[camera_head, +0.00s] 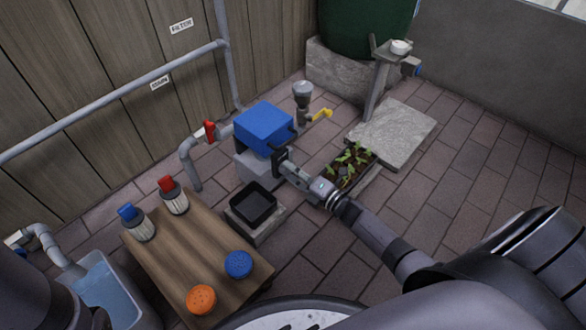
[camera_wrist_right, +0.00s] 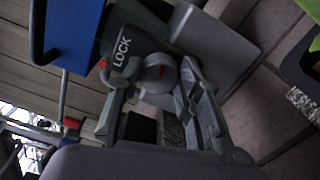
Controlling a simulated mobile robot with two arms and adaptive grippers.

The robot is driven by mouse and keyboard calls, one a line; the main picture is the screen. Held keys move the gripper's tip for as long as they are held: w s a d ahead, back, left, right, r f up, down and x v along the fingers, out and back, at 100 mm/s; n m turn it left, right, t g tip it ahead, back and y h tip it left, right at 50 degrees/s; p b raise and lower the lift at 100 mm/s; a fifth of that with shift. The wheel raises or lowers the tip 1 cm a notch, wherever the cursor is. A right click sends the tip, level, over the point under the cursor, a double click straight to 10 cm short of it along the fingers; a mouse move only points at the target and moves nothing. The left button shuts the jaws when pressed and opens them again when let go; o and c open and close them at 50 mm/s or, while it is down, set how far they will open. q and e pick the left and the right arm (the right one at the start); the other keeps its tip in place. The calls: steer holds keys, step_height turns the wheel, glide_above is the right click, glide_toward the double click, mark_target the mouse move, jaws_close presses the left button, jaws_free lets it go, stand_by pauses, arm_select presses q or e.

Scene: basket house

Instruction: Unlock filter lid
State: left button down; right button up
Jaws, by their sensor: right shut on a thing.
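The filter has a blue lid (camera_head: 264,125) on a grey box (camera_head: 254,170), beside the wooden wall. My right gripper (camera_head: 280,157) is at the near right side of the filter. The blue lid (camera_wrist_right: 72,35) also shows there. In the head view my gripper hides the knob. My left gripper is not seen.
A wooden table (camera_head: 185,245) holds red and blue capped filters and orange and blue discs. A black tray (camera_head: 252,204) stands near the filter.

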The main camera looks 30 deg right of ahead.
steer(key=shift+m+p, duration=0.3)
steer(key=shift+m, duration=1)
steer(key=shift+f, duration=0.1)
steer(key=o, duration=1.2)
steer(key=shift+c, duration=0.2)
steer(key=v, duration=1.2)
